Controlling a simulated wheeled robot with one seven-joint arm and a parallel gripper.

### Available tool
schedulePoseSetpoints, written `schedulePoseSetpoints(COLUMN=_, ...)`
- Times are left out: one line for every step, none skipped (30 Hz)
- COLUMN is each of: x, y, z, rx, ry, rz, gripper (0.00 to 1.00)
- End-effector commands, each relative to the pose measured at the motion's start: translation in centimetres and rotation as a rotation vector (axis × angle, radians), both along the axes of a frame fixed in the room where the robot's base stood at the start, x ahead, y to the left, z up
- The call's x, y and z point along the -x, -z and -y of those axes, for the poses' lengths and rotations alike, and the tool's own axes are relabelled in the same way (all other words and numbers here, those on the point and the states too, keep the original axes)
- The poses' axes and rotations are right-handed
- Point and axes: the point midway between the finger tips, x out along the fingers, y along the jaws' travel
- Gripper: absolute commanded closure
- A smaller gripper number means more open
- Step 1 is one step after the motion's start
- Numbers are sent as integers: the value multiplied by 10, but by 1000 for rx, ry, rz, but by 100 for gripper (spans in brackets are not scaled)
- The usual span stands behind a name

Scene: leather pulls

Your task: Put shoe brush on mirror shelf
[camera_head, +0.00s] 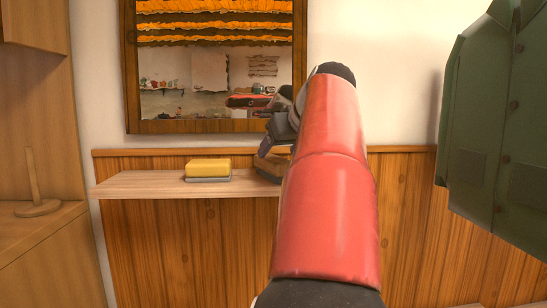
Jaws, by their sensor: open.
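The mirror shelf (140,185) is a light wooden board on the wall below the mirror. A dark brown block (267,168), probably the shoe brush, sits on the shelf toward its right part. My red arm hides its right side. My gripper (266,150) is open just above the brown block, with a finger pointing down at it. The arm covers much of the gripper, so I cannot tell whether it touches the block.
A yellow sponge-like block on a grey base (208,169) sits left of the brown block. The framed mirror (130,70) hangs above. A wooden stand (36,190) is on the left cabinet. A green jacket (490,120) hangs at right. The shelf's left end is bare.

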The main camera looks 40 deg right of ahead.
Motion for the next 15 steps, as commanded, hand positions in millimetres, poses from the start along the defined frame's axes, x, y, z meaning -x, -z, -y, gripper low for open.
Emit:
schedulePoseSetpoints(x=8, y=-9, z=-2, rx=2, ry=2, rz=2, gripper=35)
schedulePoseSetpoints(x=13, y=-12, z=-4, rx=2, ry=2, rz=2, gripper=35)
schedulePoseSetpoints(x=19, y=-17, z=-6, rx=2, ry=2, rz=2, gripper=35)
schedulePoseSetpoints(x=22, y=-19, z=-7, rx=1, ry=1, rz=3, gripper=35)
schedulePoseSetpoints(x=26, y=-22, z=-8, rx=1, ry=0, rz=2, gripper=35)
schedulePoseSetpoints(x=30, y=-25, z=-9, rx=0, ry=1, rz=2, gripper=35)
schedulePoseSetpoints(x=32, y=-27, z=-10, rx=0, ry=1, rz=2, gripper=35)
schedulePoseSetpoints(x=34, y=-28, z=-10, rx=0, ry=1, rz=1, gripper=35)
schedulePoseSetpoints(x=37, y=-30, z=-11, rx=-1, ry=1, rz=0, gripper=35)
schedulePoseSetpoints(x=39, y=-31, z=-12, rx=-1, ry=1, rz=0, gripper=35)
schedulePoseSetpoints(x=40, y=-32, z=-12, rx=0, ry=1, rz=1, gripper=35)
schedulePoseSetpoints(x=41, y=-32, z=-12, rx=0, ry=1, rz=1, gripper=35)
schedulePoseSetpoints(x=41, y=-33, z=-13, rx=0, ry=1, rz=1, gripper=35)
schedulePoseSetpoints(x=41, y=-33, z=-13, rx=0, ry=1, rz=1, gripper=35)
schedulePoseSetpoints(x=41, y=-33, z=-13, rx=-1, ry=1, rz=0, gripper=35)
